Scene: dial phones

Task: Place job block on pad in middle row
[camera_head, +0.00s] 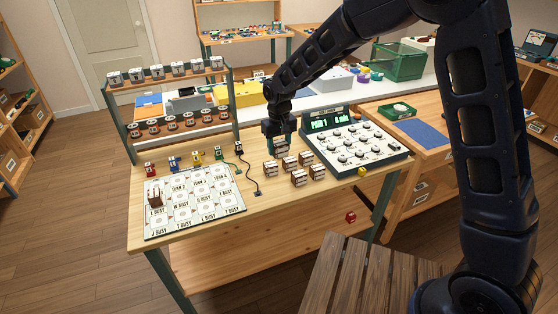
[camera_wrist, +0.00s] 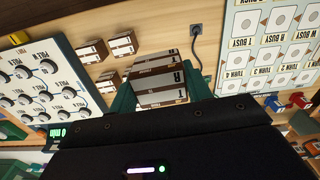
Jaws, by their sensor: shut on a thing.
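My gripper (camera_head: 280,140) is shut on a brown-and-white job block (camera_wrist: 160,82) whose near face shows letters on white bands. The green fingers stand on both sides of it in the wrist view. In the head view, my gripper is over the back of the group of loose blocks; I cannot tell whether the held block is clear of the table. The white pad board (camera_head: 190,229) lies at the table's left, with rows of labelled pads. One brown block (camera_head: 155,197) stands on its left side. The board also shows in the wrist view (camera_wrist: 286,62), at the upper right.
Several loose job blocks (camera_head: 299,178) sit just in front of my gripper. A dial console (camera_head: 352,144) with a green display stands to their right. A black cable (camera_head: 252,177) lies between board and blocks. A two-tier rack (camera_head: 169,78) rises behind the board. Small coloured pieces line the board's back edge.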

